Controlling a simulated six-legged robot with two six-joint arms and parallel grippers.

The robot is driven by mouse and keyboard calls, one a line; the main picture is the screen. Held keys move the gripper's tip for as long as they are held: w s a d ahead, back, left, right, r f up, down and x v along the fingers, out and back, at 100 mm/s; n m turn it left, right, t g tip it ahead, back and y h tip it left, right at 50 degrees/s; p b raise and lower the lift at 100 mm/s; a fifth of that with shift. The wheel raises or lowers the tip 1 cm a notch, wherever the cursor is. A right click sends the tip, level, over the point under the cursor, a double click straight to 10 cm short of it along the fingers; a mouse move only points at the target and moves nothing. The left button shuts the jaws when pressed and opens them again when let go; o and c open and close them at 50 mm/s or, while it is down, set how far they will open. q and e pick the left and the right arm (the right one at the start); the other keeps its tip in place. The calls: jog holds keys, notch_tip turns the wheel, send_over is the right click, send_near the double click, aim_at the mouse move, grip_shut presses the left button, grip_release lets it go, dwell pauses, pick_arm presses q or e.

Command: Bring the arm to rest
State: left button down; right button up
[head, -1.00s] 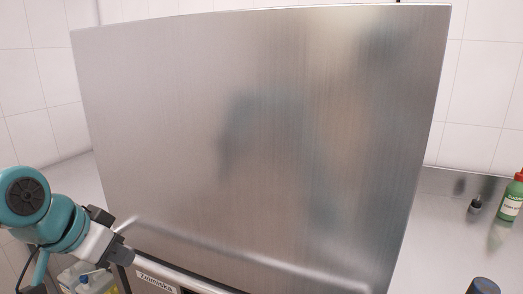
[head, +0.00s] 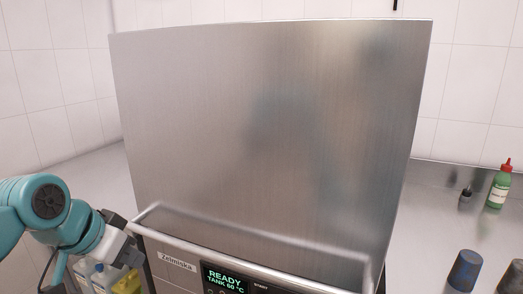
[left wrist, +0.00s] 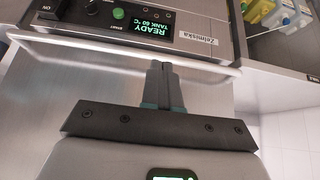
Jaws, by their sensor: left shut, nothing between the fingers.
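My left arm comes in from the left in the head view, with its gripper (head: 134,257) low beside the left front corner of a steel machine (head: 270,130). In the left wrist view the gripper's two fingers (left wrist: 161,75) are together with nothing between them. Their tips lie close to the machine's front handle bar (left wrist: 95,47); I cannot tell whether they touch it. The bar also shows along the machine's front in the head view (head: 190,246). My right gripper is not in view.
The machine's display (head: 226,280) reads READY, TANK 60 °C. Bottles (head: 100,275) stand at lower left, near my gripper. A green bottle (head: 499,188), a small dark bottle (head: 466,193) and a dark blue-capped object (head: 464,270) are at right. The steel counter (head: 425,215) between them is bare.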

pick_arm(q)
jog(key=d+f+n+g+p, duration=0.15)
jog(key=d+f, duration=0.25)
jog(key=f, duration=1.2)
jog(key=d+f+n+g+p, duration=0.15)
jog(key=d+f, duration=0.25)
jog(key=f, duration=1.1)
jog(key=s+d+f+n+g, duration=0.1)
jog(key=s+f, duration=0.6)
jog(key=s, duration=0.3)
jog(key=s+d+f+n+g+h, duration=0.1)
jog(key=s+d+f+n, duration=0.1)
jog(key=s+f, duration=0.5)
jog(key=s, duration=0.2)
jog(key=shift+s+d+f+g, duration=0.2)
jog(key=shift+s+f+g, duration=0.05)
jog(key=shift+s+g, duration=0.1)
